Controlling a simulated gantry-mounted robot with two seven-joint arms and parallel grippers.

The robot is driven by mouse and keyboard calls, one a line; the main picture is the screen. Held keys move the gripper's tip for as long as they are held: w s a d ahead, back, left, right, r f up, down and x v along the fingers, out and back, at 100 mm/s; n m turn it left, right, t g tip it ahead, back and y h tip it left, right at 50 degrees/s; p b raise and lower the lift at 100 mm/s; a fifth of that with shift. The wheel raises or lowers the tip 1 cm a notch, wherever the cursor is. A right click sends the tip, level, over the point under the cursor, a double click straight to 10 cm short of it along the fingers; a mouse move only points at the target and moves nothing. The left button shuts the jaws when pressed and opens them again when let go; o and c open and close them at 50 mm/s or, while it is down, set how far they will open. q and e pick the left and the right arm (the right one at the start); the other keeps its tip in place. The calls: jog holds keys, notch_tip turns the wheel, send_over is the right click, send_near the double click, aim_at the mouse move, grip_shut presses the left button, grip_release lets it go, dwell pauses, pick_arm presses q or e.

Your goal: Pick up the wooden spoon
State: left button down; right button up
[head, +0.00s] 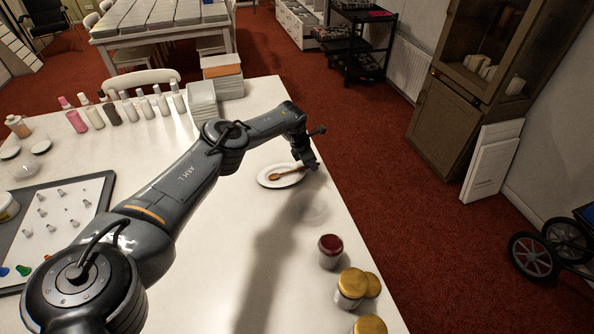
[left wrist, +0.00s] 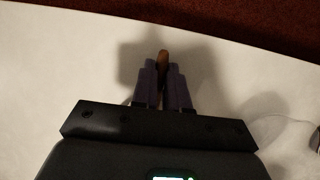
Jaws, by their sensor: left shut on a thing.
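The wooden spoon (head: 288,173) is brown and lies across the white oval plate (head: 265,182) in the head view. I cannot tell whether it touches the plate or is just above it. My left gripper (head: 312,165) is at the plate's right side, shut on the spoon's handle end. In the left wrist view, the brown handle end (left wrist: 163,57) sticks out between the two fingers of my left gripper (left wrist: 162,75). The spoon's other end is hidden there. My right gripper is not in view.
The white table (head: 220,290) carries several jars with gold lids (head: 352,284) and a red-lidded jar (head: 330,250) near its right edge. Several bottles (head: 112,108) and stacked boxes (head: 203,101) stand at the back. A tray (head: 85,190) lies at left.

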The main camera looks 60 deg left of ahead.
pick_arm(q)
jog(key=shift+r, duration=0.45)
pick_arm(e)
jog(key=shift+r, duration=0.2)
pick_arm(q)
notch_tip(320, 180, up, 4)
jog(key=shift+f+p, duration=0.1)
jog(key=shift+p, duration=0.95)
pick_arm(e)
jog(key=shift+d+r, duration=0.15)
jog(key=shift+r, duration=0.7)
pick_arm(q)
jog(key=w+d+r+p, duration=0.2)
jog(key=w+d+r, duration=0.2)
jog(key=d, duration=0.7)
notch_tip(320, 180, up, 2)
jog(key=shift+r+p, duration=0.15)
jog(key=shift+p, duration=0.25)
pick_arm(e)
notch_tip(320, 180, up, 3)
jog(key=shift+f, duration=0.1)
